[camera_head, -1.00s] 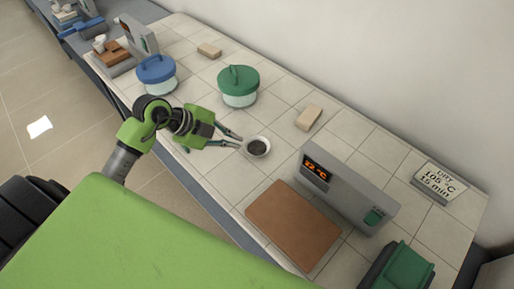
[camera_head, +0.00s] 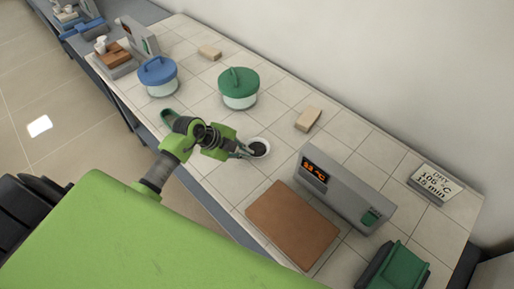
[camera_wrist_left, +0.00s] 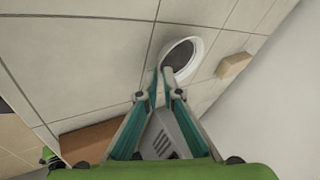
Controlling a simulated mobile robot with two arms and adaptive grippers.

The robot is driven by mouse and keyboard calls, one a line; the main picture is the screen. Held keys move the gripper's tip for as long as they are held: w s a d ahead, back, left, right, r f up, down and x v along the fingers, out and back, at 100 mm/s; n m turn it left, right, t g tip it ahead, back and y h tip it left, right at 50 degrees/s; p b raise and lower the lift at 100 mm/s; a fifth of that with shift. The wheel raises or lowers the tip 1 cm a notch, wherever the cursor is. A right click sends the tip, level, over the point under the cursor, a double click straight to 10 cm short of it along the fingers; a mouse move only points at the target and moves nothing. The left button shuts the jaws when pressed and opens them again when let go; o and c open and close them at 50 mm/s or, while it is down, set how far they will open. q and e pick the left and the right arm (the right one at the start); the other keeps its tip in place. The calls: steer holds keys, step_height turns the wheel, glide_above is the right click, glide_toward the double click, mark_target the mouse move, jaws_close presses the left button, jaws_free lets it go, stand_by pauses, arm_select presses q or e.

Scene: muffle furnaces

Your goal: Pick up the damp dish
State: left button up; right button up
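The damp dish (camera_head: 260,147) is a small white bowl with dark grey contents, standing on the tiled bench. It also shows in the left wrist view (camera_wrist_left: 181,58), just beyond my fingertips. My left gripper (camera_head: 245,151) is at the dish's near left rim. In the left wrist view its two fingers (camera_wrist_left: 164,84) are nearly together, with the rim's near edge between the tips, so it looks shut on the rim. The dish sits level and looks still on the bench.
A brown plate (camera_head: 293,224) and a grey unit with a lit display (camera_head: 345,190) stand to the right. Green-lidded (camera_head: 238,88) and blue-lidded (camera_head: 158,77) jars stand behind. A tan block (camera_head: 308,119) and a sign (camera_head: 434,184) are near the wall.

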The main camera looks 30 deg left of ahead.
mark_target(257, 149)
arm_select(q)
steer(key=shift+x, duration=1.3)
jaws_close()
steer(key=shift+r, duration=0.15)
